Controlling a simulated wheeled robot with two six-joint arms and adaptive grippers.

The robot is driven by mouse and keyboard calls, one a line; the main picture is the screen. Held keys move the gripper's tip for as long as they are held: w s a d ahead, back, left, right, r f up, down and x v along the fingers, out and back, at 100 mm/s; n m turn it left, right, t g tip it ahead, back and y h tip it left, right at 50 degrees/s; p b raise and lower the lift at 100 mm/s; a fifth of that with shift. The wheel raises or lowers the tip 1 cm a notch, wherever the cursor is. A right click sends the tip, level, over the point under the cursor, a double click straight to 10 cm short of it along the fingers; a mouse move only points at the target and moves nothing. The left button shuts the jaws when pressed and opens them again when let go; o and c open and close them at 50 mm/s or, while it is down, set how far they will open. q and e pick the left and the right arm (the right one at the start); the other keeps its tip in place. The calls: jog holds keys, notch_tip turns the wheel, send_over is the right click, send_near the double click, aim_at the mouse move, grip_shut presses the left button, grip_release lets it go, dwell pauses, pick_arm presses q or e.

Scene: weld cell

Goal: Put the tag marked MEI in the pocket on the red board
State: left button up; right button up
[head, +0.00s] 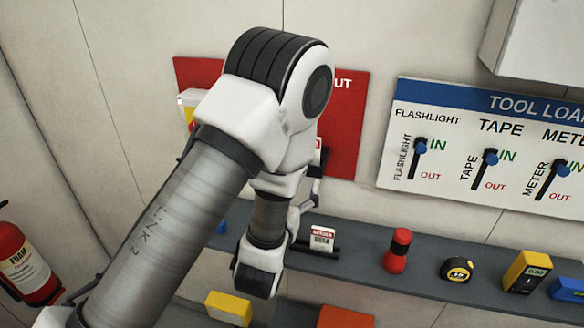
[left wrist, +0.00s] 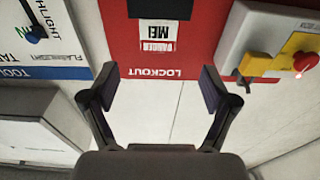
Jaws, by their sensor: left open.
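The tag marked MEI (left wrist: 153,31) is white with a red-bordered DANGER heading. In the left wrist view, which is upside down, it stands in the black pocket (left wrist: 160,8) on the red board (left wrist: 190,45), its lower part hidden by the pocket. A sliver of this tag shows beside my arm in the head view (head: 318,150). My left gripper (left wrist: 158,86) is open and empty, its fingers spread apart in front of the board and clear of the tag. In the head view my left arm covers most of the red board (head: 345,115). My right gripper is not in view.
Another DANGER tag (head: 322,237) stands in a black holder on the grey shelf (head: 370,262). A red-topped flashlight (head: 396,250), a tape measure (head: 457,269) and a yellow meter (head: 526,271) are to its right. A switch box (left wrist: 272,45) adjoins the board. A tool board (head: 480,150) hangs right.

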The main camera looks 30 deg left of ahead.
pick_arm(q)
jog(key=s+f+g+h, duration=0.1)
jog(key=s+f+g, duration=0.2)
jog(key=f, duration=0.5)
jog(key=s+d+f+m+g+h, duration=0.1)
jog(key=s+f+g, duration=0.25)
jog(key=f, duration=0.45)
jog(key=s+f+g+h, duration=0.1)
jog(key=s+f+g, duration=0.25)
jog(key=f, duration=0.35)
jog(key=s+d+f+m+g+h, duration=0.1)
jog(key=s+f+g, duration=0.35)
jog(key=s, duration=0.45)
jog(key=s+d+f+m+g+h, duration=0.1)
jog(key=s+f+g, duration=0.3)
jog(key=s+f, duration=0.3)
notch_tip(320, 180, down, 14)
jog(key=s+b, duration=0.1)
jog(key=b, duration=1.3)
jog(key=shift+d+b, duration=0.15)
jog(key=shift+b, duration=0.15)
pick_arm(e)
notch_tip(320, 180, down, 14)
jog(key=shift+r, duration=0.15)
pick_arm(q)
jog(key=shift+s+r, duration=0.1)
